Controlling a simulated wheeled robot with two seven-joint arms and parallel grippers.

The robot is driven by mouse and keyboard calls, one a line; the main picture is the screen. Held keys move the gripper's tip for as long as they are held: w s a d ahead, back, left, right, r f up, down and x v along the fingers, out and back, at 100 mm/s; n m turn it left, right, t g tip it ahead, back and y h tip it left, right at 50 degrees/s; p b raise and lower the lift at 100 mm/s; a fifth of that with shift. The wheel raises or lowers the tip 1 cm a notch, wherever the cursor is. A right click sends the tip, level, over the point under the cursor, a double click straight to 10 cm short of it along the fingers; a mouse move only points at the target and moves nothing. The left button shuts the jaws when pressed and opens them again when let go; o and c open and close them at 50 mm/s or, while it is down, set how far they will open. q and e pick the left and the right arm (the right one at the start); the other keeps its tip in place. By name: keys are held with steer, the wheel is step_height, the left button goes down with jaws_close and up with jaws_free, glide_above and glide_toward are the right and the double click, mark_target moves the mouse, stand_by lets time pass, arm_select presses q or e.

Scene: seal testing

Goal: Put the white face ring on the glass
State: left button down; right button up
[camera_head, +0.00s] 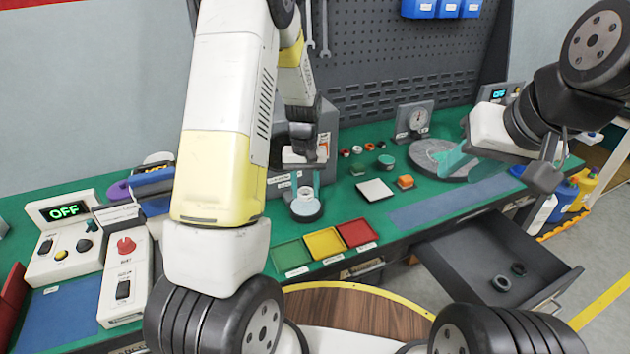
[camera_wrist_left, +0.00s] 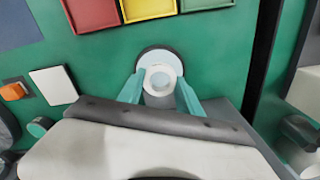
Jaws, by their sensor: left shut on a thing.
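The white face ring (camera_wrist_left: 160,80) is between the teal fingertips of my left gripper (camera_wrist_left: 160,92) in the left wrist view. My left gripper (camera_head: 305,190) is shut on it. Right under the ring is a pale round disc with a dark rim (camera_wrist_left: 146,60), which looks like the glass; it also shows in the head view (camera_head: 306,212). The ring lies within the disc's outline, towards its near side in the wrist view. I cannot tell whether the two touch. My right gripper (camera_head: 470,160) is above the right of the bench, its teal fingers overlapping in view.
Red (camera_head: 358,232), yellow (camera_head: 326,243) and green (camera_head: 292,256) trays line the front edge. A grey housing (camera_head: 328,130) stands behind the left gripper. A white square (camera_head: 374,190) and orange block (camera_head: 405,182) lie to the right. An open drawer (camera_head: 465,250) juts out.

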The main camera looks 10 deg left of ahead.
mark_target(306, 205)
arm_select(q)
steer(key=shift+w+a, duration=0.15)
steer(key=shift+w, duration=0.25)
steer(key=shift+f, duration=1.8)
steer(key=shift+f, duration=0.1)
steer(key=c, duration=0.8)
jaws_free()
